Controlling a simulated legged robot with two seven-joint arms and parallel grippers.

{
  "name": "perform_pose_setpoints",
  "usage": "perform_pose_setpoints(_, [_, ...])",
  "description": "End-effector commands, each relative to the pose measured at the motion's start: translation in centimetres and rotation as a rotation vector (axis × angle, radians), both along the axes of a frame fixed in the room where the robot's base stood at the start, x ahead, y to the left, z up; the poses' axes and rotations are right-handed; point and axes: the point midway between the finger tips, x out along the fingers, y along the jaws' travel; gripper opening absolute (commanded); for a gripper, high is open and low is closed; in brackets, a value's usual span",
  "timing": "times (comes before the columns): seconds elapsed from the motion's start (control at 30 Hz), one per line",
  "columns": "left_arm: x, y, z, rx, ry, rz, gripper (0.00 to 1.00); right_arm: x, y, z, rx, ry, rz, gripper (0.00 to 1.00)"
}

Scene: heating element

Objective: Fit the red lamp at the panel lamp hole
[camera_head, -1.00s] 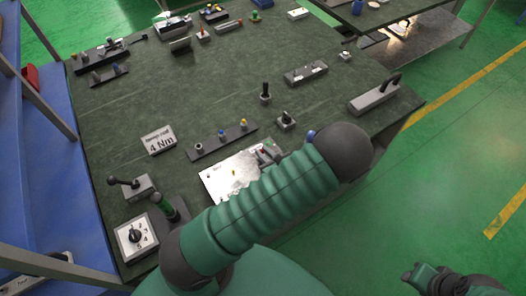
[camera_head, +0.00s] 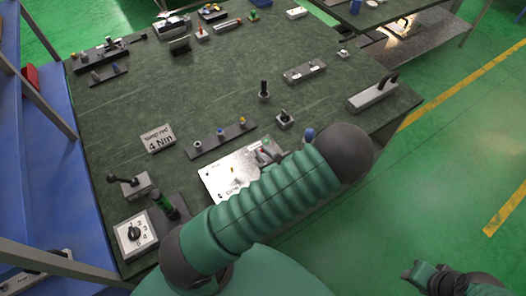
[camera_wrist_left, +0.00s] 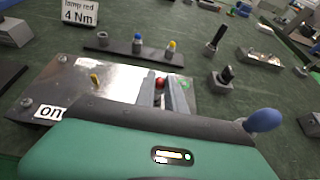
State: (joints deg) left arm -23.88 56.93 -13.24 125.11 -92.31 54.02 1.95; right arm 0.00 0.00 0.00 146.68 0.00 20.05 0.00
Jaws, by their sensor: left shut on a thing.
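The red lamp (camera_wrist_left: 160,84) shows as a small red tip between the fingers of my left gripper (camera_wrist_left: 164,92) in the left wrist view. The gripper is shut on it, over the right part of the silver panel (camera_wrist_left: 62,82). In the head view the panel (camera_head: 218,176) lies near the table's front edge, and my left arm covers part of it. My left gripper (camera_head: 268,156) is small there. The lamp hole is hidden by the fingers, so I cannot tell whether the lamp is in it. My right gripper (camera_head: 412,272) is at the lower right, off the table.
A dark rack (camera_head: 222,141) with several coloured lamps lies behind the panel. A sign (camera_head: 157,138) reading lamp red 4 Nm stands left of it. A dark post (camera_head: 264,90) and a small switch block (camera_head: 285,119) stand close by. A green spot (camera_wrist_left: 185,84) shows beside the fingers.

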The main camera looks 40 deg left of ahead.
Motion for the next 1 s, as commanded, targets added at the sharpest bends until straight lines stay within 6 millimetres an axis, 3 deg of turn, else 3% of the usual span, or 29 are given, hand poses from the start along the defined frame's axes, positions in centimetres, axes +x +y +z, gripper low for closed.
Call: perform_pose_setpoints(1.0, [0.08, 0.35, 0.00, -0.002, 0.001, 0.008, 0.00, 0.00, 0.00, 0.04, 0.000, 0.000, 0.000, 0.36])
